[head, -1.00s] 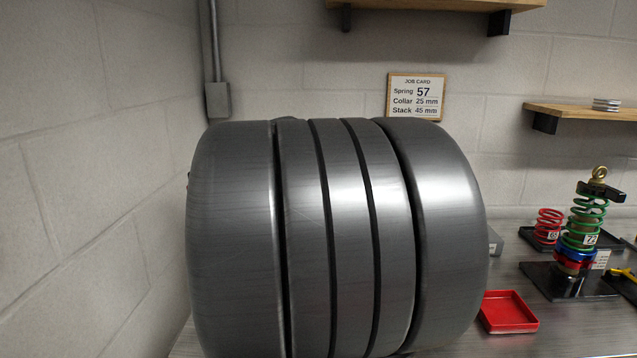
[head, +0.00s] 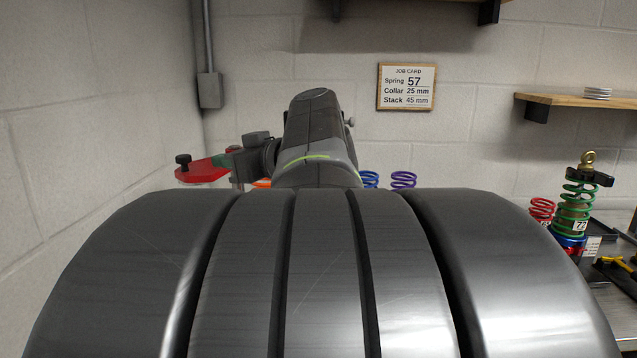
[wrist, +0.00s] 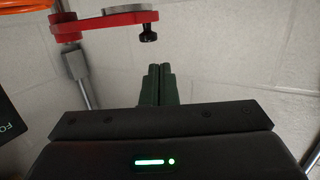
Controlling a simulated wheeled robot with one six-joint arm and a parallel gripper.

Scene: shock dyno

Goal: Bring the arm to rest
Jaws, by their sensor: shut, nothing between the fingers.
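My gripper shows in the wrist view (wrist: 160,70) with its two green fingers together and nothing between them. It points toward the bare block wall. In the head view my arm reaches over the bench, and much of it blocks the middle and lower picture. The end of my arm lies behind it, close to a red bracket (head: 203,171) with a dark knob. In the wrist view the red bracket (wrist: 98,22) is just ahead and to the left of the fingers, apart from them in the picture.
A metal post (wrist: 76,62) stands under the bracket; something orange is at upper left. Blue and purple springs (head: 403,179) peek out behind my arm. At right are a green-spring shock (head: 574,208), a red spring (head: 541,209) and a shelf (head: 570,101). A job card (head: 407,87) hangs on the wall.

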